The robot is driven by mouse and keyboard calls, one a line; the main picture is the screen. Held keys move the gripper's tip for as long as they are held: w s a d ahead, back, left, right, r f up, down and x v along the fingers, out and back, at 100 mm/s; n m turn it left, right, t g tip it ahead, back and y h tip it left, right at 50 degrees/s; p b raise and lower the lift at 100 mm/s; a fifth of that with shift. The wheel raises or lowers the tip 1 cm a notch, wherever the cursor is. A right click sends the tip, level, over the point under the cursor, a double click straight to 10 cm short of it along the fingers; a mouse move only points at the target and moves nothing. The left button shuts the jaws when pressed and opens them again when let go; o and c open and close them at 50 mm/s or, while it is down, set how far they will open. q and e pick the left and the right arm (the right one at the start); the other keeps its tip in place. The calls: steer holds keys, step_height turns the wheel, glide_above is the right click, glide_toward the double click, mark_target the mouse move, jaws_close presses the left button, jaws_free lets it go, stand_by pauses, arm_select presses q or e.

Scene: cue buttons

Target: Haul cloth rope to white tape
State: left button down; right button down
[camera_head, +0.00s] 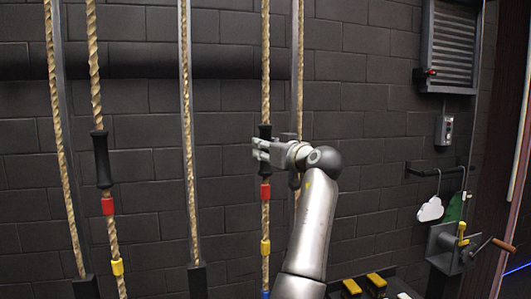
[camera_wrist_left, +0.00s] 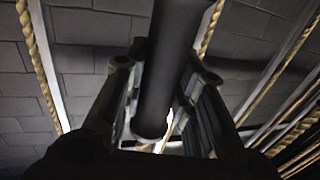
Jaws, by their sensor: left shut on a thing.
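A tan rope (camera_head: 265,70) hangs in front of the wall with a black sleeve-like handle (camera_head: 265,132) on it. Below the handle the rope carries a red tape band (camera_head: 265,192), a yellow band (camera_head: 265,247) and a blue band at the bottom edge. My left gripper (camera_head: 262,150) is shut around the black handle. In the left wrist view the handle (camera_wrist_left: 168,80) runs between the two fingers. I see no white tape band in either view. My right gripper is out of view.
Another rope (camera_head: 94,60) at left has its own black handle (camera_head: 102,158), with red and yellow bands. Several other ropes and metal rails hang nearby. At right are a crank winch (camera_head: 450,248), a white cloud-shaped tag (camera_head: 430,209) and a louvred wall box (camera_head: 451,45).

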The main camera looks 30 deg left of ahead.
arm_select(q)
steer(key=c, duration=1.2)
jaws_free()
steer(key=shift+o, duration=0.2)
steer(key=v, duration=1.2)
steer(key=shift+s, duration=0.1)
